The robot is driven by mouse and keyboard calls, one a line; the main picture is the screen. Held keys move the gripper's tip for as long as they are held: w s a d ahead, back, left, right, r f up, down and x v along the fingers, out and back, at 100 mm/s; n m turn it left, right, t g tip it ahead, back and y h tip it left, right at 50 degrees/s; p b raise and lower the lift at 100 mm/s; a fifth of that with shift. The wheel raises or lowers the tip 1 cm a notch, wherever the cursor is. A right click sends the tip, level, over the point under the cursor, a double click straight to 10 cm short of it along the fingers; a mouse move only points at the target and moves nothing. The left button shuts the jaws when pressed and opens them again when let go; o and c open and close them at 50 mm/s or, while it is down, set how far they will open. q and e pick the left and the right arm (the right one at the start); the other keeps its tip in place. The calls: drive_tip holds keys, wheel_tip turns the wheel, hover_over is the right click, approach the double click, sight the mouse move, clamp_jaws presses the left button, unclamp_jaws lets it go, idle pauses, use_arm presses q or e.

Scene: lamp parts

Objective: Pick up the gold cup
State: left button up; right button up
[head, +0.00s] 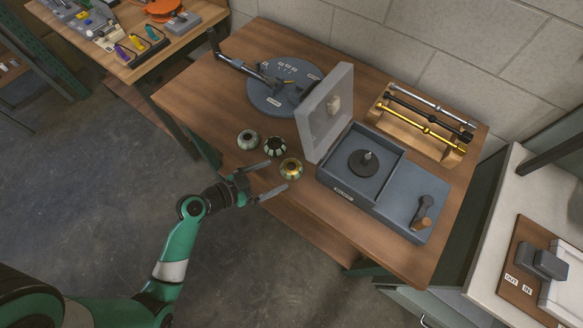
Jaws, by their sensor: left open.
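The gold cup (291,169) is a small round piece with gold-coloured sides and an open top. It stands upright near the front edge of the wooden table, beside the blue-grey box. My left gripper (277,176) is open and empty. Its two fingers point right toward the gold cup, one reaching behind and left of it and the other in front. I cannot tell whether a finger touches the cup. Two similar cups stand to the left: a dark green and pale striped one (274,147) and a pale green one (248,139). My right gripper is not in view.
A blue-grey box (337,193) with a raised lid (325,112) stands close right of the gold cup. A round grey base (270,101) lies behind the cups. A wooden rack (411,139) holds several rods at the back right. The table (212,80) is bare at the left.

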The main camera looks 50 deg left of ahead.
sight(284, 170)
use_arm(q)
drive_tip(key=x, duration=0.5)
drive_tip(key=shift+w+b, duration=0.1)
drive_tip(key=shift+b, duration=0.25)
drive_tip(key=c, duration=1.2)
drive_tip(key=shift+r, duration=0.55)
wheel_tip(284, 170, up, 3)
drive_tip(key=shift+f+p, duration=0.1)
drive_tip(key=shift+p, duration=0.85)
drive_tip(key=s+d+r+p, duration=0.2)
drive_tip(key=s+d+r, duration=0.2)
drive_tip(key=s+d, duration=0.1)
drive_tip(key=s+d+r+p, duration=0.3)
drive_tip(key=s+d+r, duration=0.1)
drive_tip(key=s+r, duration=0.1)
drive_tip(key=shift+d+r, duration=0.15)
drive_tip(key=shift+d, duration=0.2)
